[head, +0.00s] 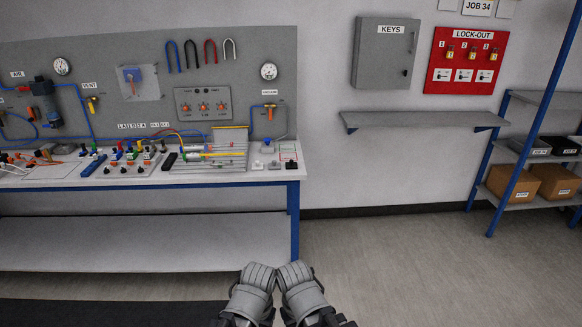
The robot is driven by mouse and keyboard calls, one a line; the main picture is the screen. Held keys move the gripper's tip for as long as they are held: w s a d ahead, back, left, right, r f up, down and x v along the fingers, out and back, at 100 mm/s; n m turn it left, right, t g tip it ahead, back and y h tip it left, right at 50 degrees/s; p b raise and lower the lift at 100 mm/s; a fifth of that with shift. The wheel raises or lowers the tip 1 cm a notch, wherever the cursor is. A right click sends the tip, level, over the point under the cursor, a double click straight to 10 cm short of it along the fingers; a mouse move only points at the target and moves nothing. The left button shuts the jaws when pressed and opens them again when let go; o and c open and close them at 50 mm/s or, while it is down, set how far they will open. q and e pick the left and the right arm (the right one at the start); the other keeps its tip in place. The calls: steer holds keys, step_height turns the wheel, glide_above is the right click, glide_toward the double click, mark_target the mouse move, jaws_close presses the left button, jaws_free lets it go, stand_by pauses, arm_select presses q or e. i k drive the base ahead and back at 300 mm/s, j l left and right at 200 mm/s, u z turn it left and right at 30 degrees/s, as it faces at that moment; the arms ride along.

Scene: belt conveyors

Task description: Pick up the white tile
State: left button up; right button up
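Several small pieces lie at the right end of the workbench top (230,182). Among them are a pale piece (267,148), a small grey piece (274,164) and a black piece (292,164) by a red outline. They are too small for me to tell surely which is the white tile. My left gripper (261,271) and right gripper (292,271) are side by side at the bottom middle, in front of the bench and well apart from these pieces. Their fingertips point away from me, and I cannot make out a gap between the fingers of either.
Valves, hoses and fittings crowd the bench's left and middle. A grey pegboard (230,80) stands behind it, and a lower shelf (140,243) runs beneath. A bare wall shelf (420,119) and a blue-framed rack (520,160) are to the right. The floor at right is clear.

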mark_target(257, 166)
steer(key=i+j+z, duration=0.25)
steer(key=i, duration=0.25)
steer(key=i+j+z, duration=0.25)
steer(key=i+j, duration=0.4)
steer(key=i, duration=0.35)
